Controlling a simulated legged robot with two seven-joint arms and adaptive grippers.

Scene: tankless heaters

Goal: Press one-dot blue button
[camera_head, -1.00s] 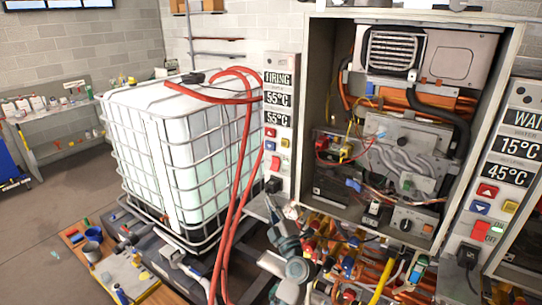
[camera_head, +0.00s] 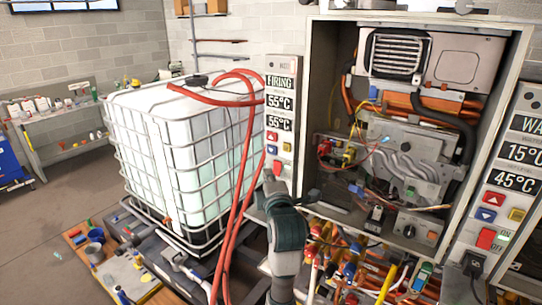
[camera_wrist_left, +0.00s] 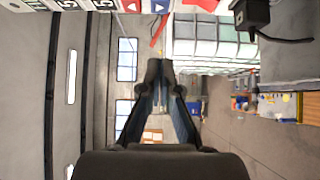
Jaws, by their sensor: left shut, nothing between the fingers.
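A blue button (camera_head: 271,149) sits on the left control panel, below a red button (camera_head: 271,136). In the left wrist view the blue button (camera_wrist_left: 160,5) shows at the top edge with a blue arrow face. Another blue button (camera_head: 486,214) is on the right panel. I cannot make out dot marks on either. My left gripper (camera_head: 275,184) is in front of the lower left panel, below the blue button and near the red switch (camera_head: 277,166). In the left wrist view its fingers (camera_wrist_left: 160,66) are together and empty. My right gripper is not in view.
An open heater cabinet (camera_head: 318,120) stands right of the panel, with pipes and wires inside. Red hoses (camera_head: 240,170) hang close on the left, before a white caged tank (camera_head: 160,140). Cluttered valves and pipes (camera_head: 370,270) lie below.

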